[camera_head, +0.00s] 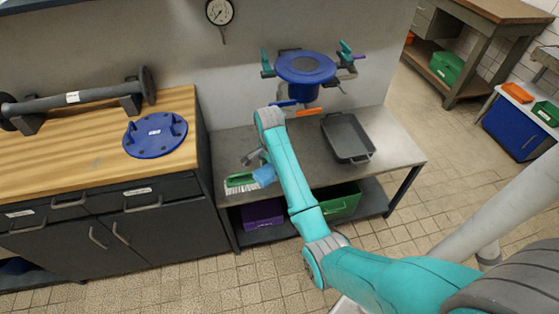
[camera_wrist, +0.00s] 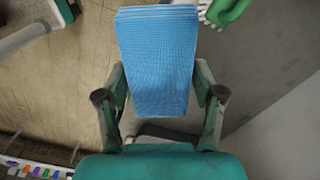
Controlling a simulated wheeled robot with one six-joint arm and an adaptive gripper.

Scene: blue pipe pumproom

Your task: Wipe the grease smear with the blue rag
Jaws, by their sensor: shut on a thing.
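My gripper (camera_wrist: 159,85) is shut on the blue rag (camera_wrist: 155,50), a folded textured cloth held between the two fingers in the wrist view. In the head view the rag (camera_head: 264,175) is a small blue patch beside my arm, over the left front part of the grey metal table (camera_head: 300,163). My gripper (camera_head: 256,158) is partly hidden there by my arm. I cannot tell whether the rag touches the tabletop. I cannot make out the grease smear in either view; my arm and the rag hide part of the table.
A green brush (camera_head: 241,180) lies at the table's left front, close to the rag. A dark tray (camera_head: 347,138) stands on the right. A blue flanged pipe (camera_head: 305,72) with clamps is at the back. A wooden bench (camera_head: 85,150) adjoins on the left.

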